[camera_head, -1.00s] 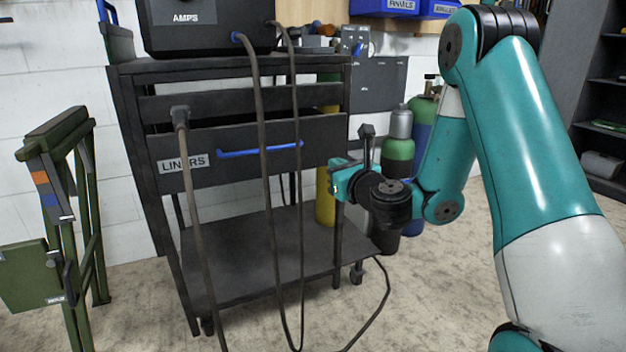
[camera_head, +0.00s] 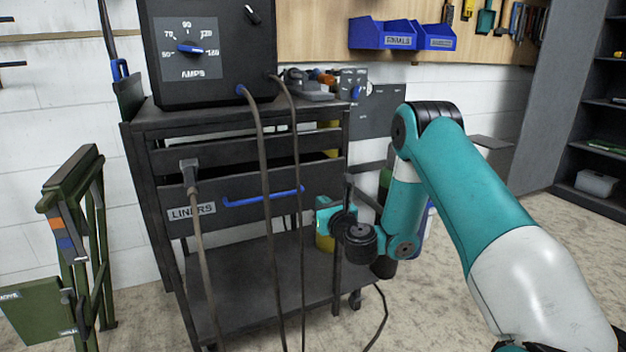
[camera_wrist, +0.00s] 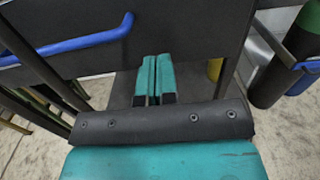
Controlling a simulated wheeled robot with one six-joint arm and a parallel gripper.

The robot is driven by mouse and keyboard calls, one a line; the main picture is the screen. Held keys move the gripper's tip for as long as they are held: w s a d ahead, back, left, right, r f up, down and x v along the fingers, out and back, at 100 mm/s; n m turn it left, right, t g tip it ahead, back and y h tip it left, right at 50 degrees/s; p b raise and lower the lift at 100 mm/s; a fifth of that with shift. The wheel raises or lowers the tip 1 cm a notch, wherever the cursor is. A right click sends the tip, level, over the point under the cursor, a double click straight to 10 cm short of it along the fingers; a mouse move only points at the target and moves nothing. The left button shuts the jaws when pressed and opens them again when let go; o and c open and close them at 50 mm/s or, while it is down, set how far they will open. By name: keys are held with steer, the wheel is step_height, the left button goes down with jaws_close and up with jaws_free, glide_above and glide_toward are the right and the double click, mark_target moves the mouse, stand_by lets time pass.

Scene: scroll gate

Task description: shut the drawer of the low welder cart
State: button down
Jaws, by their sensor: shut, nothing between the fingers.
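The low welder cart (camera_head: 240,123) is dark grey, with a drawer marked LINERS. The drawer front (camera_head: 250,178) has a blue bar handle (camera_head: 262,197) and stands out from the frame, with a dark gap above it, so the drawer is open. In the wrist view, the drawer front (camera_wrist: 190,30) fills the top, and its blue handle (camera_wrist: 85,42) is at upper left. My gripper (camera_head: 325,212) is at the lower right end of the drawer front. The wrist view shows its two teal fingers (camera_wrist: 156,62) together and empty, pointing at the front. Whether they touch it I cannot tell.
A welder box (camera_head: 205,55) sits on the cart top; its cables (camera_head: 267,180) hang before the drawer. A green folding stand (camera_head: 85,230) is at left. Gas cylinders (camera_wrist: 290,65) stand at right. The floor at right (camera_head: 565,235) is clear.

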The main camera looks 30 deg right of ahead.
mark_target(309, 190)
steer(key=w+p, duration=0.1)
steer(key=p, duration=0.1)
steer(key=w+p, duration=0.1)
steer(key=p, duration=0.1)
steer(key=w+p, duration=0.2)
steer(key=shift+d+r+p, duration=0.1)
steer(key=shift+r+p, duration=0.2)
steer(key=shift+p, duration=0.05)
steer(key=shift+w+d+f+p, duration=0.1)
steer(key=shift+w+f+p, duration=0.05)
steer(key=shift+w+p, duration=0.35)
steer(key=shift+w+d+f+p, duration=0.15)
steer(key=shift+w+p, duration=0.25)
steer(key=shift+w, duration=0.2)
steer(key=shift+a, duration=0.1)
